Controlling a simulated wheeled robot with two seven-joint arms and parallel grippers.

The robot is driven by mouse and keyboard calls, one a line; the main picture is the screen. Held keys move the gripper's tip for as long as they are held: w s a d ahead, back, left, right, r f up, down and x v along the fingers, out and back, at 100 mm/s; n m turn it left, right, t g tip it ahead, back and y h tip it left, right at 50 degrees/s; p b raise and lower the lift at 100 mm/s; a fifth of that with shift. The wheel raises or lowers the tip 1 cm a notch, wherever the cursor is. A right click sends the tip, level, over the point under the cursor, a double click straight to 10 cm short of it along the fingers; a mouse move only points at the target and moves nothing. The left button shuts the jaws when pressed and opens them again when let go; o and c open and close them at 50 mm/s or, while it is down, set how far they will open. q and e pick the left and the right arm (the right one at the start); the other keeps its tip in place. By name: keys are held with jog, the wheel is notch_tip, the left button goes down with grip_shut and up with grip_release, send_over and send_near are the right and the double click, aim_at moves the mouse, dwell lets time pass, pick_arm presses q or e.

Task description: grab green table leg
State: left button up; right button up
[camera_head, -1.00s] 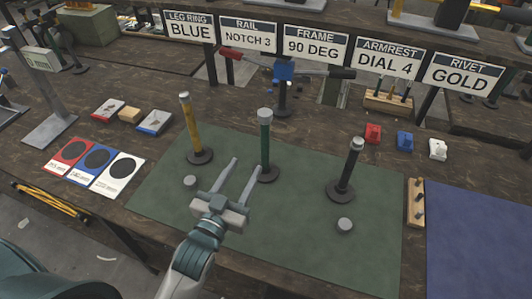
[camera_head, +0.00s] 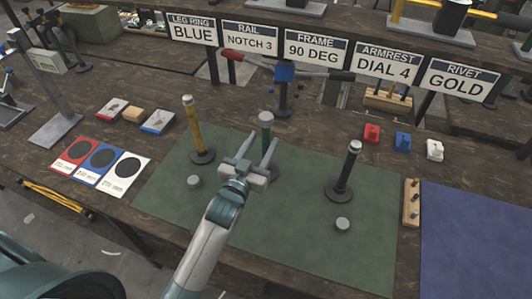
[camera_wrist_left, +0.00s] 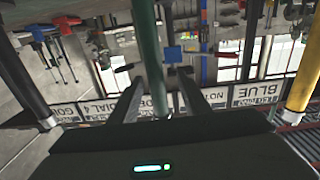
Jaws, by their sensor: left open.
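The green table leg (camera_head: 265,125) stands upright on the green mat (camera_head: 300,242), between a yellow leg (camera_head: 193,128) on the left and a black leg (camera_head: 346,170) on the right. My left gripper (camera_head: 262,142) is open, with its fingers pointing away from me at the green leg. My right gripper is not in view.
Small grey caps (camera_head: 343,224) lie on the mat near the yellow and black legs. A blue-clamped tool (camera_head: 285,73) stands behind the green leg, below a row of signs. A blue mat (camera_head: 475,240) lies at the right.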

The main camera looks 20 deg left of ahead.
pick_arm(q)
jog(key=shift+w, duration=0.35)
jog(key=shift+d, duration=0.1)
jog(key=shift+w+d+r+p, duration=0.1)
jog(key=shift+w+r+p, duration=0.1)
jog(key=shift+w+p, duration=0.4)
jog(key=w, duration=0.1)
jog(key=w+p, duration=0.1)
jog(key=w, duration=0.2)
jog(key=shift+d+f, duration=0.15)
jog(key=shift+d, duration=0.15)
jog(key=shift+c, duration=0.6)
grip_shut()
